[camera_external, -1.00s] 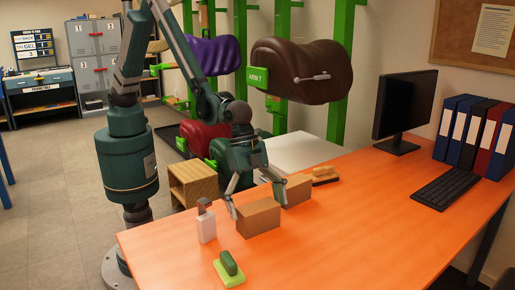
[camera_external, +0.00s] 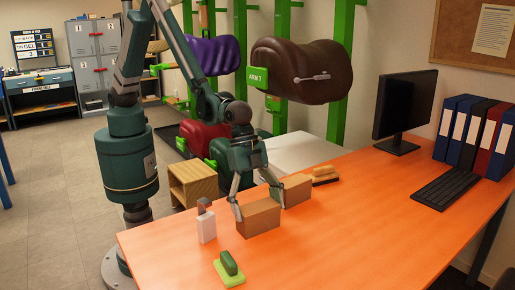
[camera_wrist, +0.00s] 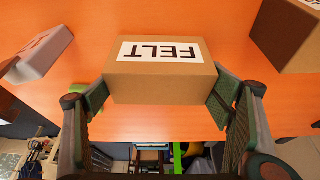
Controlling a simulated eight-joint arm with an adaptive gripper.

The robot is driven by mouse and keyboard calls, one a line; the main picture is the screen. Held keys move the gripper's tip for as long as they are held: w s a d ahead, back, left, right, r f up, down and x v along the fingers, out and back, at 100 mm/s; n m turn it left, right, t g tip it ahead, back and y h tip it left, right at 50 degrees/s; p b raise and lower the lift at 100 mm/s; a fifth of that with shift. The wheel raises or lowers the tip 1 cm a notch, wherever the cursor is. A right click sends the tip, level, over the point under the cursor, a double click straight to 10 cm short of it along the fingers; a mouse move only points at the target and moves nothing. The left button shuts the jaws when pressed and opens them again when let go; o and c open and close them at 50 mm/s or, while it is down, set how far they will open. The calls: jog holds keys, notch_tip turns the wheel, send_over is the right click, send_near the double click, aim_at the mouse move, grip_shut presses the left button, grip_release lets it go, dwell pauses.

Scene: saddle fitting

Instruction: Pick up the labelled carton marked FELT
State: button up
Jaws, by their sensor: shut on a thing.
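The brown carton marked FELT (camera_wrist: 160,78) has a white label, which reads upside down in the wrist view. In the external view my gripper (camera_external: 258,203) reaches down over the carton from behind. The carton's far side is hidden there, and its label cannot be read.
A second carton (camera_external: 297,190) stands close behind, to the right. A white bottle (camera_external: 207,228) is just left, and a green object on a light-green pad (camera_external: 229,270) lies in front. A brush (camera_external: 325,176) lies farther back.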

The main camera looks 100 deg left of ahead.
jog(key=shift+r, duration=0.15)
notch_tip(320, 180, up, 10)
jog(key=shift+f+p, duration=0.15)
jog(key=shift+p, duration=0.75)
